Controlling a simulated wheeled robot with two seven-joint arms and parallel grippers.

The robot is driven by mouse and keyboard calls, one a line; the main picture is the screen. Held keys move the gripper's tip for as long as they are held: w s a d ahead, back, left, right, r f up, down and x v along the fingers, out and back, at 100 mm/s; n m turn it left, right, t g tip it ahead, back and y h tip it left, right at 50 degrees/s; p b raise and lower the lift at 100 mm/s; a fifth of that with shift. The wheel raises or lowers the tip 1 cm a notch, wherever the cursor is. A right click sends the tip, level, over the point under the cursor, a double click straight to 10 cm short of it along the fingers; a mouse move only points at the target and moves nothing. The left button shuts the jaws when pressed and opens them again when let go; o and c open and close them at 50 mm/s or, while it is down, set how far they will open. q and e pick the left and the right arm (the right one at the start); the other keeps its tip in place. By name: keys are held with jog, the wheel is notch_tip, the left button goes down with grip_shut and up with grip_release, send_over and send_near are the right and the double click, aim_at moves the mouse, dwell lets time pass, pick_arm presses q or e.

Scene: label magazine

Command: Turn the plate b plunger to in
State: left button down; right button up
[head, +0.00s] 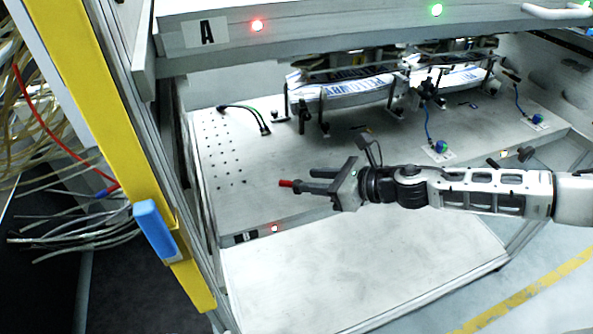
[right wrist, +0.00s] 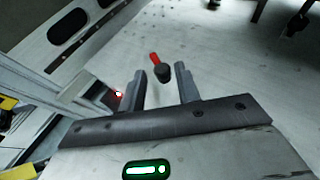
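A plunger with a red shaft and a dark knob shows in the right wrist view (right wrist: 155,60); its red part also shows in the head view (head: 286,183) at the front left of the lower plate (head: 330,155). My right gripper (head: 307,180) reaches in from the right and is open. In the right wrist view its fingers (right wrist: 161,75) stand apart, with the dark knob between or just beyond their tips. I cannot tell whether they touch it. My left gripper is not in view.
An upper plate marked A (head: 207,33) overhangs the lower one. A yellow post (head: 110,140) with a blue block (head: 156,230) and loose cables (head: 60,190) stand at left. A red light (head: 274,229) glows on the lower front edge.

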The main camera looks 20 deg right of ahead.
aim_at(297, 182)
jog(key=x, duration=0.5)
jog(key=shift+w+f, duration=0.1)
